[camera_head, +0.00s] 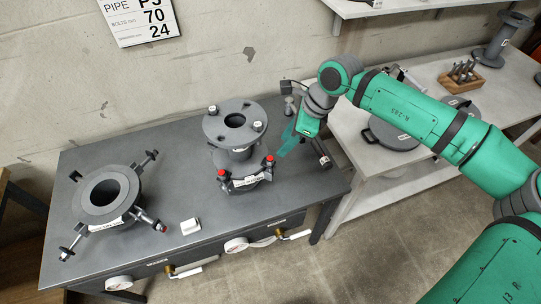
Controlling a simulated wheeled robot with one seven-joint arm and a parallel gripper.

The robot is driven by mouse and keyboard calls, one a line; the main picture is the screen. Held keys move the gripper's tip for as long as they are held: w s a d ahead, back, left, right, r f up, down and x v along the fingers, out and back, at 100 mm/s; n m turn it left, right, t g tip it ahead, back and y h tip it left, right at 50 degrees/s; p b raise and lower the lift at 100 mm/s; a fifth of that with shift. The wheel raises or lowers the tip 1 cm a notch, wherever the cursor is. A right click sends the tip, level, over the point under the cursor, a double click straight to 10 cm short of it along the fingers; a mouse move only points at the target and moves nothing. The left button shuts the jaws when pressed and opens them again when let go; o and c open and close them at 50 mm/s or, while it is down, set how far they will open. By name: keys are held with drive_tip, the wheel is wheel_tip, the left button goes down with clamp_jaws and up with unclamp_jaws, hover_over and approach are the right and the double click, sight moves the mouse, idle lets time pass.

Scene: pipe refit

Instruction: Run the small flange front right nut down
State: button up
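In the head view a grey flanged pipe piece (236,135) stands upright on the dark bench. Its lower flange (245,180) carries a white label at the front. A red-topped nut or bolt end (270,159) shows at its front right, and another (221,174) at its front left. How far down either nut sits is too small to tell. My gripper (284,148) is at the right of the pipe piece, just above and right of the front right red top. It looks apart from it. Whether it is open or holds anything is unclear.
A wider grey ring flange (104,193) with several outward bolts lies at the bench's left. Gauges (236,244) and valve handles jut from the front edge. A pale table (400,165) stands right, with a bolt rack (461,77).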

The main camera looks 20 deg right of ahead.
sight(274, 161)
drive_tip(key=x, duration=0.9)
drive_tip(key=shift+f, duration=0.1)
clamp_jaws()
